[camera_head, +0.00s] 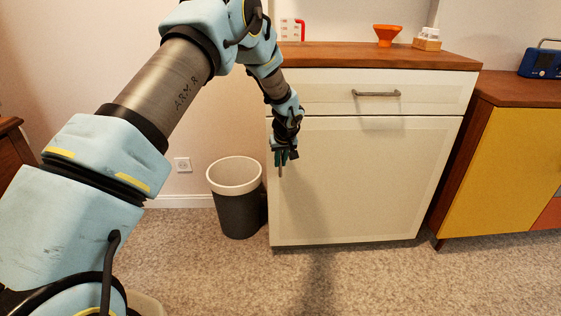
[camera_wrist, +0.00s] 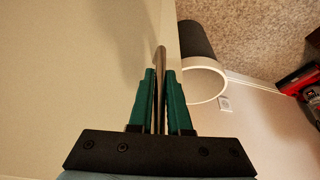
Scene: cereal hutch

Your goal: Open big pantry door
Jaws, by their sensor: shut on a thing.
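The big pantry door (camera_head: 365,185) is a large cream panel below a drawer, and it looks shut. It also fills the left of the wrist view (camera_wrist: 70,70). My gripper (camera_head: 283,160) is at the upper left part of the door. In the wrist view my gripper (camera_wrist: 160,90) has its green fingers on both sides of a thin metal door handle (camera_wrist: 160,58), shut on it. The handle's far end sticks out beyond the fingertips. Most of the handle is hidden by the gripper in the head view.
A dark bin with a white rim (camera_head: 236,200) stands on the floor just left of the cabinet. The drawer (camera_head: 320,92) above has a bar handle. A yellow-fronted cabinet (camera_head: 510,165) stands to the right. The carpet (camera_head: 370,280) in front is clear.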

